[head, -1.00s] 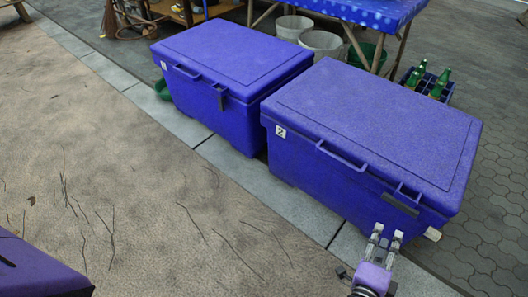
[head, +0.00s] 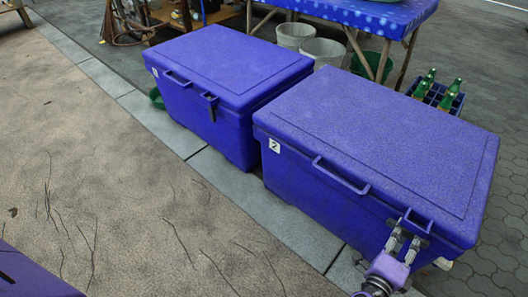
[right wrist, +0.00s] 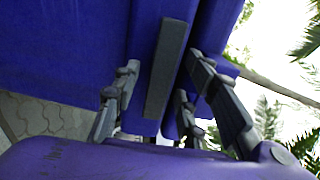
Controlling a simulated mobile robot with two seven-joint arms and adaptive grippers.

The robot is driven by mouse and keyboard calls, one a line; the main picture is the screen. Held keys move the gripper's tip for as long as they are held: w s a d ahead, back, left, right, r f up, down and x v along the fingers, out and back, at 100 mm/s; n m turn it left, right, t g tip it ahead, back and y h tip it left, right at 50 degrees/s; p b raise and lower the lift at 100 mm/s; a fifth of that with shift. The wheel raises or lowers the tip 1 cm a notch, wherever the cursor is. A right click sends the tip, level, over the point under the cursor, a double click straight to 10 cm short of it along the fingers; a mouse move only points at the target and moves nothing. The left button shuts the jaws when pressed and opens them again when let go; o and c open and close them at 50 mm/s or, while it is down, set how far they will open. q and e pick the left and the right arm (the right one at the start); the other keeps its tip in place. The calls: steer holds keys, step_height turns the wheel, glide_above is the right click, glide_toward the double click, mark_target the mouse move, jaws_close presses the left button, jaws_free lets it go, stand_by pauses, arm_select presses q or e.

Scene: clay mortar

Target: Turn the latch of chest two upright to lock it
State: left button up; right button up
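Chest two (head: 330,190) is the blue cooler marked "2" at the right of the head view, lid closed. Its latch (head: 413,227) is a dark bar near the right end of its front, below a small lid loop; my fingers partly cover it there. In the right wrist view the latch (right wrist: 166,68) is a long grey bar against the blue wall. My right gripper (head: 403,245) is at the latch. In the right wrist view its open fingers (right wrist: 168,95) stand on both sides of the bar, with gaps visible; contact cannot be told. My left gripper is not in view.
Another blue chest (head: 215,95) with a hanging dark latch stands left of chest two. A crate with green bottles (head: 437,92) is behind at the right. Buckets (head: 322,50) stand under a blue table (head: 365,14). Open sandy ground (head: 120,210) lies in front.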

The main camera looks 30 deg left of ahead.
steer(key=shift+s+r, duration=0.1)
steer(key=shift+c, duration=1.2)
jaws_close()
